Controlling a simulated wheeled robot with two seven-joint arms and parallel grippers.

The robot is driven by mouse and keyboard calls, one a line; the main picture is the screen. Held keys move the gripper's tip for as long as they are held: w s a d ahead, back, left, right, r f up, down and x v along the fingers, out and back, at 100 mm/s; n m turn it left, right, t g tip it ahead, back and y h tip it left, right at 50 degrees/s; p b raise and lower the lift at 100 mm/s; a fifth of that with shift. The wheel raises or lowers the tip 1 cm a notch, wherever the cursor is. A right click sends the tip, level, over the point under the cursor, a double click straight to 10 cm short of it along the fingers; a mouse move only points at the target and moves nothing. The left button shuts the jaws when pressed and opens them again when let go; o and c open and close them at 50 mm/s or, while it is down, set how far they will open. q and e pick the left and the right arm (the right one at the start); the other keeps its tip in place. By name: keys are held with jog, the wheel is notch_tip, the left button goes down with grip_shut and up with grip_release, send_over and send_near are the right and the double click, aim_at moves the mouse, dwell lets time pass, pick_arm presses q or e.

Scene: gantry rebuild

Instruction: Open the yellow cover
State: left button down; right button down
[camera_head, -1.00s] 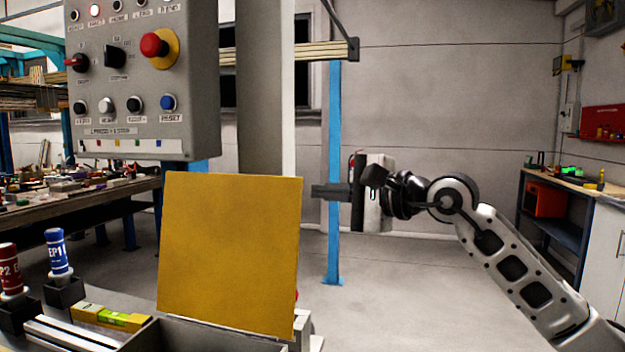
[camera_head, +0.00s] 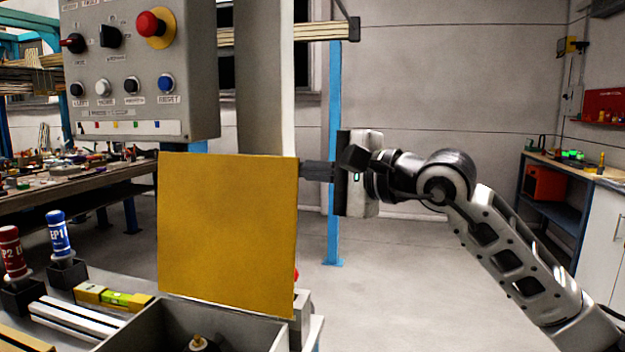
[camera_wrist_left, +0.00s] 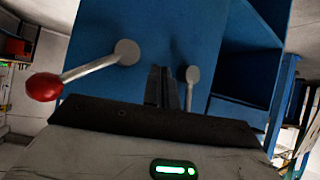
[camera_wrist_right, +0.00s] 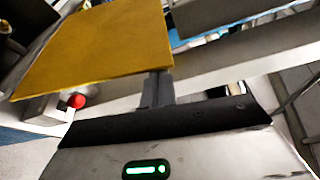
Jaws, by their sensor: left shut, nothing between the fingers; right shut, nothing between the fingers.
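The yellow cover (camera_head: 227,235) is a flat square panel standing nearly upright at the back of a grey open box (camera_head: 190,322) in the head view. My right gripper (camera_head: 306,171) is shut and empty, with its fingertips at the cover's upper right edge. In the right wrist view the cover (camera_wrist_right: 95,48) lies just beyond the shut fingers (camera_wrist_right: 157,82); whether they touch it I cannot tell. My left gripper (camera_wrist_left: 162,80) shows only in the left wrist view, shut and empty, in front of a blue cabinet with a red-knobbed lever (camera_wrist_left: 44,87).
A grey control panel (camera_head: 140,70) with a red emergency button hangs above the cover at left. Red and blue bottles (camera_head: 58,235) and a yellow level (camera_head: 113,297) stand left of the box. A red knob (camera_wrist_right: 77,101) sits beside the cover. Floor at right is clear.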

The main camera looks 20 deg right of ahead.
jog(key=shift+s+a+f+n+b, duration=0.1)
jog(key=shift+s+a+n+b, duration=0.2)
jog(key=shift+s+a+b, duration=0.2)
jog(key=shift+s+a+n+b, duration=0.25)
jog(key=shift+s+n+b, duration=0.1)
jog(key=shift+s, duration=0.2)
pick_arm(q)
jog(key=shift+w+d+n, duration=0.15)
jog(key=shift+d+n, duration=0.15)
jog(key=shift+d, duration=0.05)
pick_arm(e)
jog(key=shift+s+a+r, duration=0.15)
jog(key=shift+s+r, duration=0.05)
jog(key=shift+r, duration=0.1)
pick_arm(q)
jog(key=shift+f, duration=0.1)
pick_arm(e)
jog(key=shift+s, duration=0.1)
